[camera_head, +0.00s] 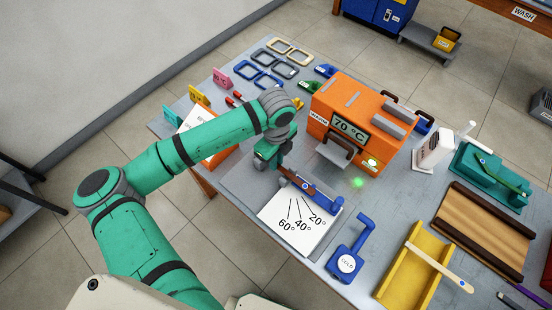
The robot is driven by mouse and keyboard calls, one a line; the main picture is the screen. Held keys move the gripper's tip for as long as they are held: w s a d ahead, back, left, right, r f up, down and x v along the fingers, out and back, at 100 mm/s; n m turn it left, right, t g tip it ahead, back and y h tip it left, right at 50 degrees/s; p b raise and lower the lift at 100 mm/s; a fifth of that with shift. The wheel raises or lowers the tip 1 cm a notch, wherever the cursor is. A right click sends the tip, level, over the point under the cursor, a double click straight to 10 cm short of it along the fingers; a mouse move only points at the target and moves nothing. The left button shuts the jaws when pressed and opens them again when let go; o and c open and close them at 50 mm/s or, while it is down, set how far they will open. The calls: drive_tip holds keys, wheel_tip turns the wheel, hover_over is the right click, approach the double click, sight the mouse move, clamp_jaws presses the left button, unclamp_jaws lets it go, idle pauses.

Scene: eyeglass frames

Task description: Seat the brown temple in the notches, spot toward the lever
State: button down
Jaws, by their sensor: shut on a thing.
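My gripper (282,179) reaches down over the middle of the table, shut on the brown temple (300,185). The temple is a thin brown bar pointing right and down toward a blue block (326,205) beside the white angle card (297,222). I cannot tell whether the temple touches the block. Its spot is too small to make out. A blue piece (350,252) with a raised arm and a white label stands at the front. I cannot make out any notches.
An orange heater box (357,112) reading 70 °C stands behind my gripper. A white upright device (432,150), a brown ribbed tray (478,236) and a yellow tray (410,273) with a cream stick (440,270) are at right. Several eyeglass frames (270,60) lie at the back.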

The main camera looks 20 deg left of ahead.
drive_tip(key=shift+f, duration=0.6)
drive_tip(key=c, duration=1.7)
unclamp_jaws()
drive_tip(key=shift+o, duration=0.2)
drive_tip(key=shift+r, duration=0.1)
wheel_tip(320, 180, up, 11)
drive_tip(key=shift+f, duration=0.2)
